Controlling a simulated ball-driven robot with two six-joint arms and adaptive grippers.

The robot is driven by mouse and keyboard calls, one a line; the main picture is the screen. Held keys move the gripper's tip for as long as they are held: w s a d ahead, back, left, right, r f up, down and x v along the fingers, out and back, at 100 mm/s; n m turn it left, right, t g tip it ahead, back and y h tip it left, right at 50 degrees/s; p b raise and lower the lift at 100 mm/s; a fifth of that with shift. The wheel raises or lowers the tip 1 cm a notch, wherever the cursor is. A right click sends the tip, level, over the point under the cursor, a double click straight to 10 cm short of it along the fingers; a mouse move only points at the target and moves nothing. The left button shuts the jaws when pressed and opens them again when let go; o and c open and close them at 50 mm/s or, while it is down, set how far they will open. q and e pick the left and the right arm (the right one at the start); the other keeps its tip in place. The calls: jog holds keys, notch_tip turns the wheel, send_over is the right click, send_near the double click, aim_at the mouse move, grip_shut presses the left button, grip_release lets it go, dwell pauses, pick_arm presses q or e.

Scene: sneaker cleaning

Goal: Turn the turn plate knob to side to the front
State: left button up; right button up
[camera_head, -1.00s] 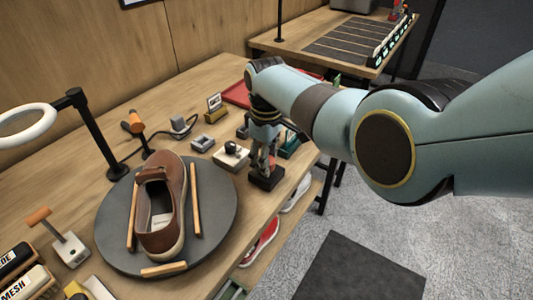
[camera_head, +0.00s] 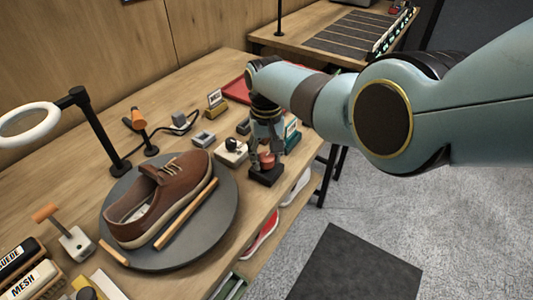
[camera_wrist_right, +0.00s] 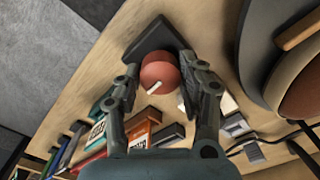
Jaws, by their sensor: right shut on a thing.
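A round red knob (camera_head: 267,160) sits on a small black base (camera_head: 266,177) near the table's front edge. My right gripper (camera_head: 267,151) comes down over the knob and is shut on it. In the right wrist view, the red knob (camera_wrist_right: 158,71) with a short white mark lies between the fingers of my right gripper (camera_wrist_right: 164,72). A dark round turn plate (camera_head: 216,226) carries a brown sneaker (camera_head: 183,186), set diagonally with its toe to the upper right. An orange-wood bar (camera_head: 186,213) lies along the sneaker's near side. My left gripper is out of view.
A black lamp stand (camera_head: 98,135) with a white ring and an orange-handled tool (camera_head: 138,120) stand behind the plate. Small blocks and a white-grey device (camera_head: 232,153) are near the knob. Labelled boxes (camera_head: 35,283) sit at bottom left.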

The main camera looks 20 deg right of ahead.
aim_at(266, 156)
jog(key=shift+m, duration=0.3)
dwell(0.4)
jog(key=o, duration=1.2)
jog(key=shift+r, duration=0.1)
notch_tip(266, 156, up, 12)
jog(key=shift+f, duration=0.1)
